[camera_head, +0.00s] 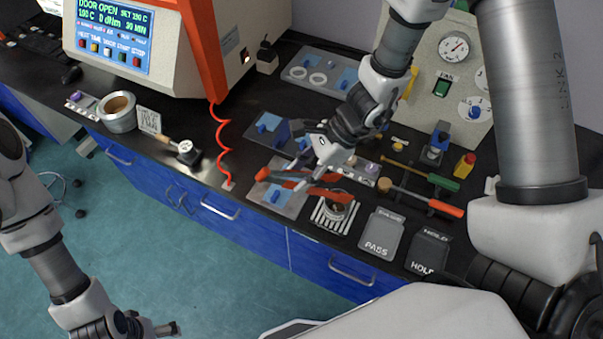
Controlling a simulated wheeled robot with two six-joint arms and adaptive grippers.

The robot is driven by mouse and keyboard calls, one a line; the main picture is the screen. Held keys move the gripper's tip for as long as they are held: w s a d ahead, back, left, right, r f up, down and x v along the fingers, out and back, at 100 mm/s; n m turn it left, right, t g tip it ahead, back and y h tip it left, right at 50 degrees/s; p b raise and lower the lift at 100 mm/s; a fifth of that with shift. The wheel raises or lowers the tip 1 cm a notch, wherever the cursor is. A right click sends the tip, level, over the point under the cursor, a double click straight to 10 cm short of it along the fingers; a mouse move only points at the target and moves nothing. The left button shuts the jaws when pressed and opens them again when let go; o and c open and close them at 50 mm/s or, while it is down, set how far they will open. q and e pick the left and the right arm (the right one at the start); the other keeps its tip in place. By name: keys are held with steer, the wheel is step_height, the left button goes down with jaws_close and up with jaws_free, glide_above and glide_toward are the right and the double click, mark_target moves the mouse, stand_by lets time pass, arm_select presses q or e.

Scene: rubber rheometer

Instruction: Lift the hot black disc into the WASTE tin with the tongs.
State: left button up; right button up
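Orange-handled tongs (298,179) lie across a grey plate (289,205) with a blue block, near the bench's front edge. My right gripper (306,172) reaches down at the tongs. Its fingers overlap them, and I cannot tell whether they grip them. A small slotted rack (330,222) with a dark round piece (338,210) stands just right of the plate; I cannot tell if this piece is the hot disc. A silver round tin (117,113) with a brown inside stands at the left; no WASTE label is readable. My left gripper (170,328) hangs low over the floor, away from the bench.
The rheometer (150,45), with an orange frame, stands at the back left. A red coiled cord (220,140) crosses the bench. PASS (381,236) and HOLD (427,250) trays lie right of the rack. Green- and orange-handled tools (428,198) lie behind them.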

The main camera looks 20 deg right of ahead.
step_height(320, 180, up, 6)
steer(key=p, duration=0.3)
steer(key=shift+r+p, duration=0.15)
steer(key=shift+p, duration=0.25)
steer(key=shift+s, duration=0.1)
